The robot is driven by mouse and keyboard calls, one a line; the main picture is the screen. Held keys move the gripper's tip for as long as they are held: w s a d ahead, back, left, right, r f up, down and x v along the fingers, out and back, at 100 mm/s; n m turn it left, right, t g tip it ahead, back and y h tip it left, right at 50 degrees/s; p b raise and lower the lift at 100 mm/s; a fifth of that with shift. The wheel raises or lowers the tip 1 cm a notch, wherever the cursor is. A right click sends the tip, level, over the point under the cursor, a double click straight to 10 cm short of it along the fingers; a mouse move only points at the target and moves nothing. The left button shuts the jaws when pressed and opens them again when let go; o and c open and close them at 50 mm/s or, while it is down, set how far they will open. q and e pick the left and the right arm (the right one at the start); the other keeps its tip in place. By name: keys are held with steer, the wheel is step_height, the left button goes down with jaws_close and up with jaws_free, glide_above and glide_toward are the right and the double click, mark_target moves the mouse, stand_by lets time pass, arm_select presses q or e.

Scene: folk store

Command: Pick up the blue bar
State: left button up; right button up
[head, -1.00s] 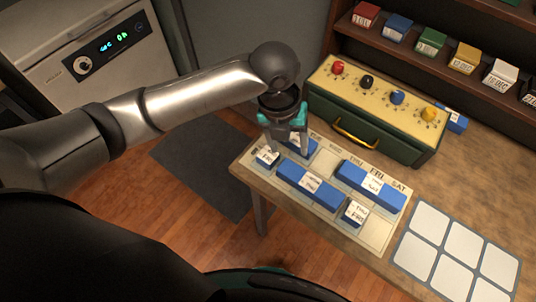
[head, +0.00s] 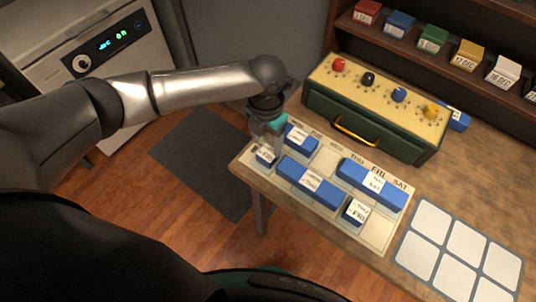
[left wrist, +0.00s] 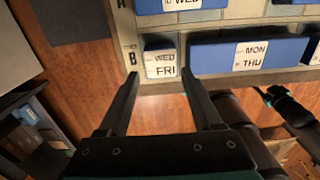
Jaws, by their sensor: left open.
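Several blue bars with white day labels lie on the calendar board (head: 376,235). A small WED/FRI bar (head: 265,155) is at its left end, also seen in the left wrist view (left wrist: 161,63). A long MON/THU bar (head: 308,184) lies right of it, also in the left wrist view (left wrist: 246,54). Others are a top-left bar (head: 301,138), a long right bar (head: 372,183) and a small front bar (head: 356,211). My left gripper (head: 265,146) is open and empty, its fingertips (left wrist: 160,78) just short of the WED/FRI bar. My right gripper (left wrist: 280,100) seems partly visible, its jaws unclear.
A green drawer box (head: 375,115) with coloured knobs stands behind the board, with a blue block (head: 457,119) beside it. A card grid (head: 458,250) lies at right. A shelf (head: 460,85) of coloured date blocks is behind.

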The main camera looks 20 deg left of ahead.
mark_target(268, 152)
arm_select(q)
steer(key=shift+d+f, duration=0.1)
steer(key=shift+f, duration=2.7)
steer(key=shift+w, duration=0.1)
steer(key=c, duration=1)
steer(key=shift+r, duration=0.15)
